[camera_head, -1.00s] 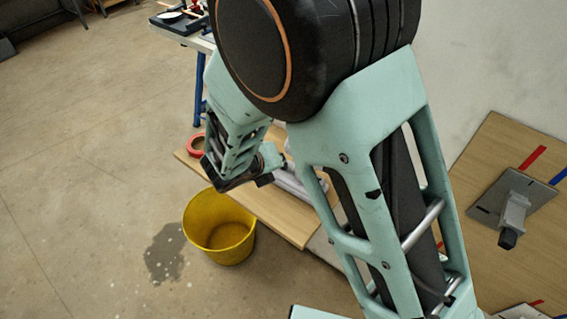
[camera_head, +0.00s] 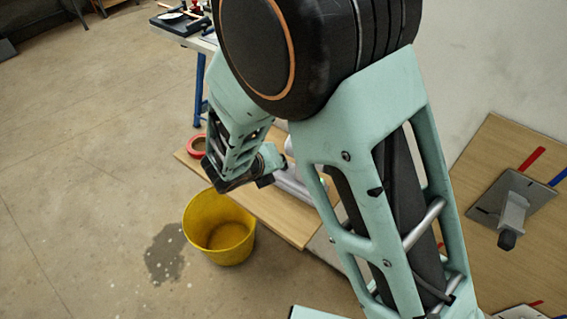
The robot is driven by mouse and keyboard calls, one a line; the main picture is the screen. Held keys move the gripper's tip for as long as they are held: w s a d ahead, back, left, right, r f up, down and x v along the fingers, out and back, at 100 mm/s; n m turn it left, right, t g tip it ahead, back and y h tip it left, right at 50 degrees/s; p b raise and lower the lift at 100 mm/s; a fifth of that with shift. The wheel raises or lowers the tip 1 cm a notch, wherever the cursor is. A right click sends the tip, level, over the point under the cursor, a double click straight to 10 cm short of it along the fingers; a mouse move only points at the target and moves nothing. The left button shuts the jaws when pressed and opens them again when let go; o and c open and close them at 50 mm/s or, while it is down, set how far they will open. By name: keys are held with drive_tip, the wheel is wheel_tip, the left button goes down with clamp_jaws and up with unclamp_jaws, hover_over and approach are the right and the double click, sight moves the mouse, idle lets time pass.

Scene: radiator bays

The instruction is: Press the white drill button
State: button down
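I cannot make out a white drill button in the head view. My arm fills the middle of the picture and bends down to a wrist over a wooden board (camera_head: 276,222) on the floor. Dark parts at the wrist's end are small, and I cannot tell fingers from wrist links, so whether my gripper is open or shut does not show. A grey, rounded object (camera_head: 295,187) lies on the board just right of the wrist, partly hidden by my arm. I cannot tell if they touch.
A yellow bucket (camera_head: 219,228) stands on the floor in front of the board, close below my wrist. A red ring (camera_head: 197,145) lies at the board's left end. A wooden panel with a grey bracket (camera_head: 513,205) is at the right. The floor at left is mostly free.

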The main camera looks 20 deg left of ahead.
sight(279, 171)
wheel_tip(279, 171, up, 6)
drive_tip(key=p, duration=0.5)
idle(0.5)
